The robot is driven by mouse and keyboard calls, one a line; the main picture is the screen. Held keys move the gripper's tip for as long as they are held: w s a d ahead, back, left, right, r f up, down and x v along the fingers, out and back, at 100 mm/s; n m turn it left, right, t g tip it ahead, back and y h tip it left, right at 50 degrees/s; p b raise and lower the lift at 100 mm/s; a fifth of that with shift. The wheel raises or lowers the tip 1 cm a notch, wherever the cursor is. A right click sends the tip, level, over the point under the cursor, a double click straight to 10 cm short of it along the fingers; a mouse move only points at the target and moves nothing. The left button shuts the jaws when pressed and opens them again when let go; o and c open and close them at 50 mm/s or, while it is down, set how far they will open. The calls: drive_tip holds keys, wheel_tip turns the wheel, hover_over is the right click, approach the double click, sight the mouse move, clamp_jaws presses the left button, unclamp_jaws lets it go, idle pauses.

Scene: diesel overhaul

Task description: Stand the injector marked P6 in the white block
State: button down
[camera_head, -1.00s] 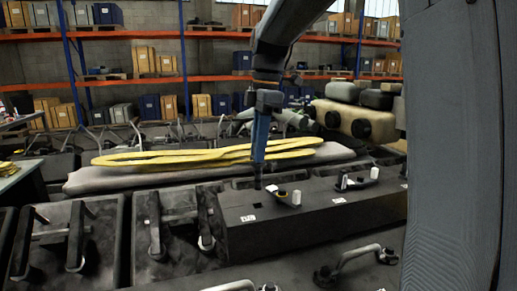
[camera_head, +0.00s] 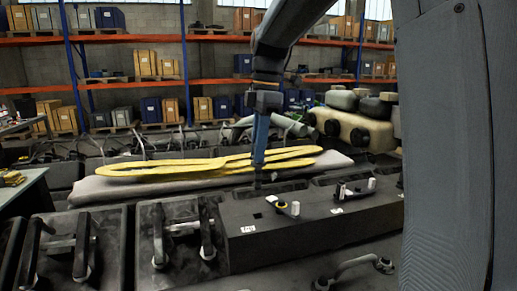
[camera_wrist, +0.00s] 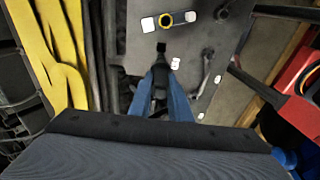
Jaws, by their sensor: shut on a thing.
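My gripper (camera_head: 258,165) points down above the back edge of a long dark block in the head view. In the wrist view, its blue fingers (camera_wrist: 162,82) are closed around a dark slender part (camera_wrist: 159,88). No P6 mark is readable on this part, so I cannot tell for sure that it is the injector. I cannot make out a white block in either view.
The long dark block (camera_head: 310,222) carries white labels and a small fitting with a yellow ring (camera_head: 284,207), which also shows in the wrist view (camera_wrist: 165,19). Yellow gaskets (camera_head: 200,165) lie on a grey slab behind. Dark parts with handles stand at left.

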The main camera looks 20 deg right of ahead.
drive_tip(key=shift+r+p, duration=2.4)
drive_tip(key=shift+r, duration=0.55)
